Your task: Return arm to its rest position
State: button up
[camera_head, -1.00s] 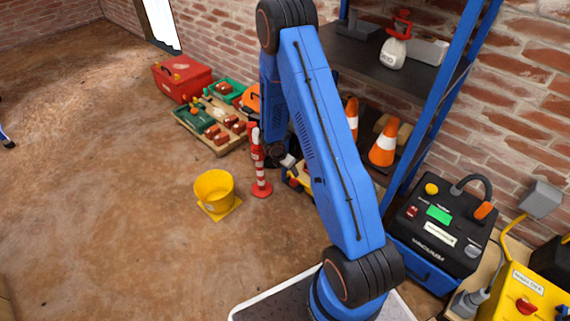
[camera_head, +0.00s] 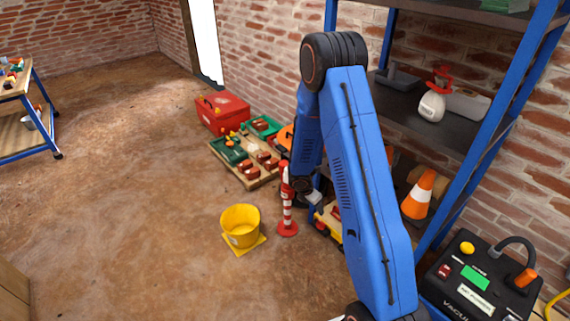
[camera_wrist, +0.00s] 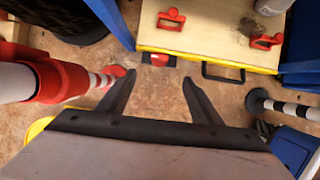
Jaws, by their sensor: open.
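My blue arm (camera_head: 365,185) rises at the right of the head view, bends at a high elbow and reaches down toward the floor. My gripper (camera_wrist: 159,79) is open in the wrist view, with two dark fingers apart and nothing between them. In the head view it is small and partly hidden behind the arm, low beside a red-and-white post (camera_head: 288,215). The post also shows close on the left in the wrist view (camera_wrist: 60,82). A wooden-topped yellow box or cart (camera_wrist: 205,28) with red handles lies just beyond the fingertips.
A yellow bucket (camera_head: 240,226) stands on the floor left of the post. A red toolbox (camera_head: 223,113) and a pallet of tools (camera_head: 245,172) lie by the brick wall. A blue-framed shelf (camera_head: 488,110), an orange cone (camera_head: 419,195) and a vacuum (camera_head: 478,285) stand right.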

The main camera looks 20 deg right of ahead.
jog(key=s+r+m, duration=0.4)
jog(key=r, duration=0.6)
jog(key=s+r+m+t, duration=0.1)
jog(key=s+r+m, duration=0.3)
jog(key=r, duration=0.6)
jog(key=s+r+m, duration=0.3)
jog(key=r+m, duration=0.1)
jog(key=r, duration=0.7)
jog(key=s+a+r+m+y, duration=0.1)
jog(key=s+a+r+m, duration=0.2)
jog(key=s, duration=0.5)
jog(key=s+a+r+m+t+y, duration=0.1)
jog(key=s+a+r+m, duration=0.2)
jog(key=s, duration=0.6)
jog(key=s+a+r+m+t+y, duration=0.1)
jog(key=s+a+r+m, duration=0.3)
jog(key=s, duration=0.5)
jog(key=shift+a+r+y, duration=0.3)
jog(key=shift+r+y, duration=0.3)
jog(key=shift+r, duration=0.7)
jog(key=shift+s, duration=0.1)
